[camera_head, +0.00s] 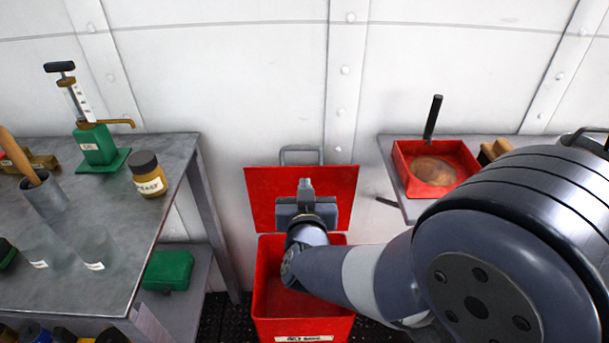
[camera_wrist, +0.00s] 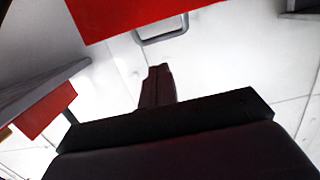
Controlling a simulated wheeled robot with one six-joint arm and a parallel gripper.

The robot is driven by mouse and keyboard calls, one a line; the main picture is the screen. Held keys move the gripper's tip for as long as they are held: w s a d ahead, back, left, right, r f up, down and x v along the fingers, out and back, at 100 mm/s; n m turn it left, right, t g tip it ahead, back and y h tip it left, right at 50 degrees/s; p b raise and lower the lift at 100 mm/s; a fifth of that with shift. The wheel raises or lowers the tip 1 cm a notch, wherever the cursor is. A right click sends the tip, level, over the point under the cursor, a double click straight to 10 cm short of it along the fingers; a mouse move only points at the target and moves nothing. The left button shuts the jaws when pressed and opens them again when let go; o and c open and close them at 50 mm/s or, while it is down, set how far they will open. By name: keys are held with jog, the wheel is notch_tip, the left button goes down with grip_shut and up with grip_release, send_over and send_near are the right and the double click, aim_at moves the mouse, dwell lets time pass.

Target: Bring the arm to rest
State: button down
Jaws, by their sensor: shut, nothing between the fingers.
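My gripper (camera_head: 306,187) is shut and empty, with its fingers together pointing up and away from me. In the head view it stands in front of the raised red lid of a red bin, above the bin's opening. My arm reaches in from the lower right and covers part of the bin. In the wrist view the shut fingers of my gripper (camera_wrist: 158,86) stand against the white wall, with nothing between them.
The open red bin (camera_head: 303,328) stands between two grey tables; its lid (camera_head: 262,190) is up. The left table (camera_head: 105,200) holds a green pump (camera_head: 95,145), a labelled jar (camera_head: 147,177) and clear glasses. A red tray (camera_head: 462,152) sits on the right table, near my arm.

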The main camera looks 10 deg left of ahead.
jog(key=shift+s+d, duration=0.15)
jog(key=shift+s, duration=0.25)
jog(key=shift+w, duration=0.1)
